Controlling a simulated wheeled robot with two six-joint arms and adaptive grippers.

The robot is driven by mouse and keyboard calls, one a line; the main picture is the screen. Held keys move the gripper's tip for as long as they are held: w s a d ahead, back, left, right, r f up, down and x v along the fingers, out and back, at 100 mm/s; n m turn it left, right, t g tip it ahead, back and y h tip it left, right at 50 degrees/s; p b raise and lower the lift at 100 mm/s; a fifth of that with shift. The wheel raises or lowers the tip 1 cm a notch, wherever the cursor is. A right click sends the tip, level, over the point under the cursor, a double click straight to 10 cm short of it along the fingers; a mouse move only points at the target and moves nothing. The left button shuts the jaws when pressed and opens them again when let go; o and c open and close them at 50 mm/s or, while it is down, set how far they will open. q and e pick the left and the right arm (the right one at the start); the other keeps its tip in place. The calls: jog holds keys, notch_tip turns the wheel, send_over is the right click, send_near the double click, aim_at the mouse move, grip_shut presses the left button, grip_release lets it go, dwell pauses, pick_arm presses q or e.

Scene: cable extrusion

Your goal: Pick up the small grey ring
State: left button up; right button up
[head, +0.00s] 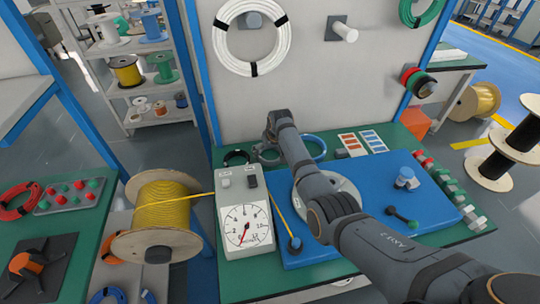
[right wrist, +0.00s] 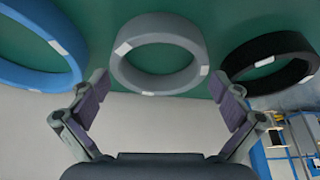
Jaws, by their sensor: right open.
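The small grey ring (right wrist: 165,27) lies on the green table top in the right wrist view, with small pale tags on its band. It is near the middle, just past the fingertips. My right gripper (right wrist: 160,84) is open and empty, with one finger on each side of the ring's near part. I cannot tell whether they touch it. In the head view my right gripper (head: 266,147) is at the table's back edge and largely hides the grey ring. My left gripper is out of view.
A blue ring (right wrist: 30,76) lies left of the grey one and a black ring (right wrist: 248,50) right of it. A pale panel (head: 310,95) rises behind the table. A gauge box (head: 243,222) and a blue plate (head: 360,240) stand in front.

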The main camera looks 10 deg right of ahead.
jog(key=shift+d+r, duration=0.1)
jog(key=shift+c, duration=1.3)
jog(key=c, duration=0.5)
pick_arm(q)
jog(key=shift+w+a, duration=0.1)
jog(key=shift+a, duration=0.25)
